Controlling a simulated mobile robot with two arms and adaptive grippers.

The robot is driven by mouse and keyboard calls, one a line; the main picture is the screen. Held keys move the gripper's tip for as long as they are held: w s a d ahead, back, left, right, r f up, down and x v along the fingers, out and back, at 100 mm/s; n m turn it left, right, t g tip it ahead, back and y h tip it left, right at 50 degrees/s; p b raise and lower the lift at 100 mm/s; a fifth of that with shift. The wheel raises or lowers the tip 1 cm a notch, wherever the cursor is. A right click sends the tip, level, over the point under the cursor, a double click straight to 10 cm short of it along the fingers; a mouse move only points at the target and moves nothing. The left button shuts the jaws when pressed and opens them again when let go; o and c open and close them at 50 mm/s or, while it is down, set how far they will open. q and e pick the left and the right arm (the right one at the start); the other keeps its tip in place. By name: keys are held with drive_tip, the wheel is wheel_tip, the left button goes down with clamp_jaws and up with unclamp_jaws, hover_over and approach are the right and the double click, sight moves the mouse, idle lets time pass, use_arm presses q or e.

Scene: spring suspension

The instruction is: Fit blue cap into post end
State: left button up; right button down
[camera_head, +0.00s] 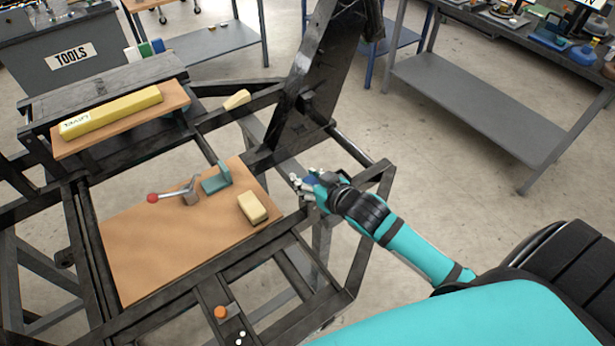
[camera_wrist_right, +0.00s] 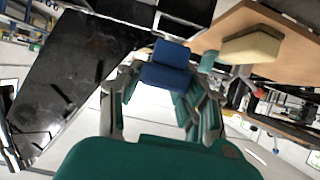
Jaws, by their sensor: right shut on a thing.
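My right gripper (camera_head: 306,187) reaches in from the right, beside the black metal frame (camera_head: 349,151). It is shut on the blue cap (camera_head: 311,180), which is mostly hidden by the fingers in the head view. In the right wrist view the blue cap (camera_wrist_right: 170,66) sits between the two fingertips of my gripper (camera_wrist_right: 163,82), and dark frame bars lie beyond it. I cannot tell which bar end is the post end, or whether the cap touches the frame. My left gripper is not in view.
A wooden board (camera_head: 150,240) on the frame carries a cream block (camera_head: 252,208), a teal bracket (camera_head: 216,179) and a red-knobbed lever (camera_head: 172,194). A yellow level (camera_head: 111,111) lies on another board. A tall black panel (camera_head: 312,75) rises behind the gripper.

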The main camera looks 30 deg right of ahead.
drive_tip(key=shift+p, duration=0.7)
idle(0.9)
drive_tip(key=shift+f+b, duration=0.75)
drive_tip(key=shift+f, duration=0.5)
drive_tip(key=c, duration=1.2)
unclamp_jaws()
drive_tip(key=o, duration=0.4)
drive_tip(key=shift+f, duration=0.1)
drive_tip(key=shift+o, duration=0.2)
drive_tip(key=shift+s, duration=0.2)
drive_tip(key=v, duration=1.1)
drive_tip(key=shift+s+r, duration=0.3)
